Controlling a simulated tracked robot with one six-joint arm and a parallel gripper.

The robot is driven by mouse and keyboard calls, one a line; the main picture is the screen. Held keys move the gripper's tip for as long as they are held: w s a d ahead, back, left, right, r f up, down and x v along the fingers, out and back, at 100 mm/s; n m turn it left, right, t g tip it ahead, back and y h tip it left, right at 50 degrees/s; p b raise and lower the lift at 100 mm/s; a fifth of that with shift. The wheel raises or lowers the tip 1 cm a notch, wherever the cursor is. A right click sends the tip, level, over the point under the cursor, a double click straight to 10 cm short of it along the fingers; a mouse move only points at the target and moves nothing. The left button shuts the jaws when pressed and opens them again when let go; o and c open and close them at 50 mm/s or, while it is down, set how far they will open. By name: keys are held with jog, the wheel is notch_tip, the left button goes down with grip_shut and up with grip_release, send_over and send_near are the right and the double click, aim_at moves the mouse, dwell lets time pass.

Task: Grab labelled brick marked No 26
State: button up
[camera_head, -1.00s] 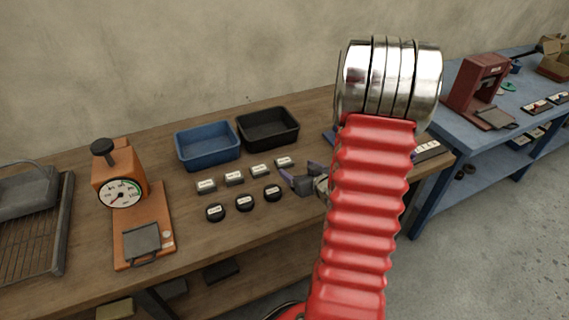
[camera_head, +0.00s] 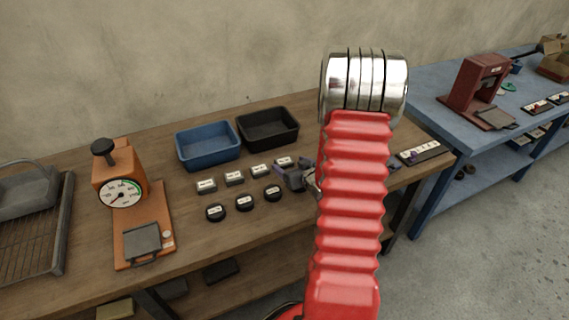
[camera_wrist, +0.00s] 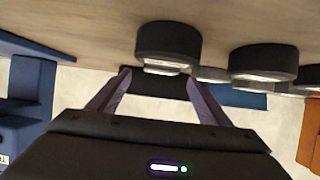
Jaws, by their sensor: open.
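My gripper (camera_head: 292,178) is open and empty, just right of the rows, close to the right-end brick. In the wrist view, which looks upside down, my gripper's fingers (camera_wrist: 158,94) are spread apart, with a round black piece (camera_wrist: 168,42) near them.
A blue bin (camera_head: 208,145) and a black bin (camera_head: 268,128) stand behind. An orange dial scale (camera_head: 122,185) is left.

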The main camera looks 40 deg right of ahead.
aim_at(285, 161)
jog(key=x, duration=0.4)
jog(key=shift+f, duration=0.15)
dwell(0.4)
jog(key=c, duration=1.2)
